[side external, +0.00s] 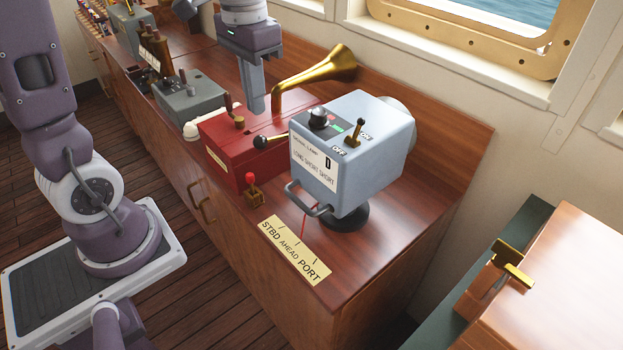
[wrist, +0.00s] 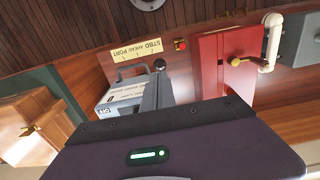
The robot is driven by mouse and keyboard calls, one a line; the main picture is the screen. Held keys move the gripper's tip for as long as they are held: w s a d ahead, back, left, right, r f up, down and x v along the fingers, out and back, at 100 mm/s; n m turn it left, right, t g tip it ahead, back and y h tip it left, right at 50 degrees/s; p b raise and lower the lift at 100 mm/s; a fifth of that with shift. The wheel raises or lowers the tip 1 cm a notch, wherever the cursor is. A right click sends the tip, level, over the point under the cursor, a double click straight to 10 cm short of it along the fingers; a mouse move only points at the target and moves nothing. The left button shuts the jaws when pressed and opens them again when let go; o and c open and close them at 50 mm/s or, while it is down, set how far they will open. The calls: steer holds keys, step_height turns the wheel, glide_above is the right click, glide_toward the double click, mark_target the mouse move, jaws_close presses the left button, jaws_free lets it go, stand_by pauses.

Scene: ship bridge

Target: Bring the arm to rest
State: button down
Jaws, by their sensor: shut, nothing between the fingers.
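My gripper (side external: 257,106) is shut and empty. It points down over the back part of the red box (side external: 222,150), left of the brass horn (side external: 318,78); I cannot tell whether its tips touch the box. In the wrist view its closed fingers (wrist: 158,92) appear in front of the grey-blue signal lamp box (wrist: 120,98), and the red box is to their right. The signal lamp (side external: 350,150) stands right of the gripper in the side view, with a black knob, a brass lever and a front handle.
A small red-topped lever (side external: 252,190) and a STBD AHEAD PORT plate (side external: 295,250) are on the wooden counter's front part. A grey lever box (side external: 190,98) stands left of the red box. A separate wooden console (side external: 570,260) with brass levers is at right.

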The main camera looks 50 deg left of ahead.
steer(key=shift+r, duration=0.6)
steer(key=shift+s, duration=0.1)
steer(key=s+d+r+t, duration=0.1)
steer(key=s+d+t, duration=0.1)
steer(key=s, duration=0.4)
steer(key=s+d+r+t, duration=0.1)
steer(key=s+d+t, duration=0.2)
steer(key=s, duration=0.4)
steer(key=shift+s+d+t, duration=0.15)
steer(key=shift+d+t, duration=0.15)
steer(key=shift+d, duration=0.3)
steer(key=shift+r, duration=0.1)
